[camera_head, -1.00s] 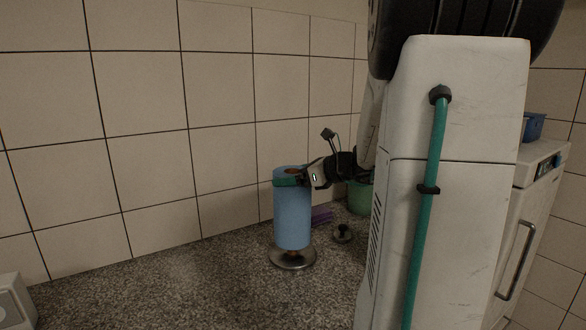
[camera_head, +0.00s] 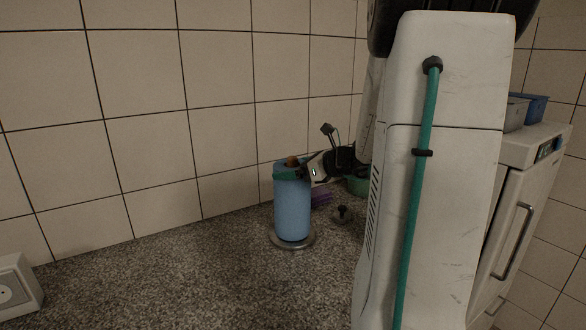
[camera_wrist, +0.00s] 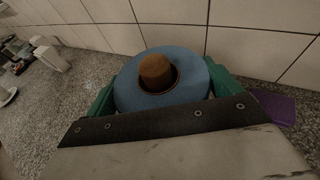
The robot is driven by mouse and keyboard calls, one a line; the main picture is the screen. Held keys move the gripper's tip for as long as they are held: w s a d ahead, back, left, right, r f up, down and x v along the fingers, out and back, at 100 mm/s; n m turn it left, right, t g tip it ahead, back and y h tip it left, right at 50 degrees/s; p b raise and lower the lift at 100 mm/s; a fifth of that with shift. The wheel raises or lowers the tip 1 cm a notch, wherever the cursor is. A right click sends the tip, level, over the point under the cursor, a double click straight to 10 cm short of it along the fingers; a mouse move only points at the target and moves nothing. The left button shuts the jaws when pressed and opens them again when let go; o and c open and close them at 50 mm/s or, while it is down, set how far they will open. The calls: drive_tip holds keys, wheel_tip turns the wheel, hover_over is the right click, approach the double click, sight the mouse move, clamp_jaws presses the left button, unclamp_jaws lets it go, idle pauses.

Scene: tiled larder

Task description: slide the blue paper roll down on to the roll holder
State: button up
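The blue paper roll (camera_head: 292,210) stands upright around the post of the roll holder, its lower end at or very close to the holder's round metal base (camera_head: 309,242). The holder's brown post (camera_head: 292,161) sticks out above the top of the roll. In the wrist view the post (camera_wrist: 156,72) rises through the hole of the roll (camera_wrist: 190,95), a little off its middle. My gripper (camera_head: 286,174) is at the roll's upper end, with its green fingers on opposite sides, shut on it. Whether the roll's underside touches the base is not clear.
A white socket box (camera_head: 17,286) is at far left. The tiled wall is behind. The speckled counter left of the holder is clear.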

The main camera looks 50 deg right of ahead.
drive_tip(key=shift+o, duration=0.9)
drive_tip(key=v, duration=0.7)
drive_tip(key=shift+s, duration=0.4)
drive_tip(key=shift+d+r, duration=0.1)
drive_tip(key=shift+r, duration=0.05)
